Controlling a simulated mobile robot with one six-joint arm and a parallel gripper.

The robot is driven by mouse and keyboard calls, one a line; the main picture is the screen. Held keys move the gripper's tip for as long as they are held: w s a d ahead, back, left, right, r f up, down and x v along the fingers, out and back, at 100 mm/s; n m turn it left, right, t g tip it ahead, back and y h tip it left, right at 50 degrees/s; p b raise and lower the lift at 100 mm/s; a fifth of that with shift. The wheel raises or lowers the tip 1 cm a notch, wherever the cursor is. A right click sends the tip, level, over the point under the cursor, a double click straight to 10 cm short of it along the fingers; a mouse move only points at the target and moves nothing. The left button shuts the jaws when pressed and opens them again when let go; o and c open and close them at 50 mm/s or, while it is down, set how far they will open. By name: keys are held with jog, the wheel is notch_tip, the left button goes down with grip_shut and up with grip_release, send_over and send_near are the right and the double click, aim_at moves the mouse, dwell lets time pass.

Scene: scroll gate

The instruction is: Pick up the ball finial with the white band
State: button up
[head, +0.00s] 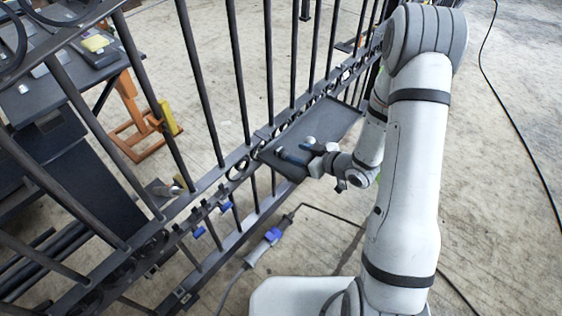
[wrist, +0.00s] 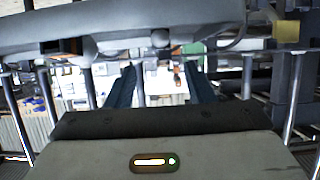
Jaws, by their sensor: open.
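My gripper (head: 297,152) is over the dark tray (head: 338,122) at the gate, its blue fingers apart with nothing visible between them. A pale ball (head: 309,140) shows just beyond the fingers in the head view. In the wrist view the fingers (wrist: 160,84) stand apart, and the tray appears as a grey slab (wrist: 130,28) across the top. Two rounded grey shapes, one at left (wrist: 86,48) and one near the middle (wrist: 160,38), show against its edge, apart from the fingers. I cannot make out a white band on any ball.
The black gate (head: 240,150) with upright bars runs diagonally beside the tray. Blue clamps (head: 225,206) sit on its lower rail. A dark table (head: 60,85) with an orange trestle (head: 130,115) stands behind it. A cable with a blue-and-grey connector (head: 265,243) lies on the floor.

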aim_at(283, 151)
jog(key=x, duration=0.2)
jog(key=shift+a+f+b, duration=0.3)
jog(key=shift+a, duration=0.05)
jog(key=b+x, duration=0.1)
jog(key=x, duration=0.4)
jog(key=shift+w+f+b, duration=0.1)
jog(key=shift+f+b, duration=0.1)
jog(key=shift+b, duration=0.15)
grip_shut()
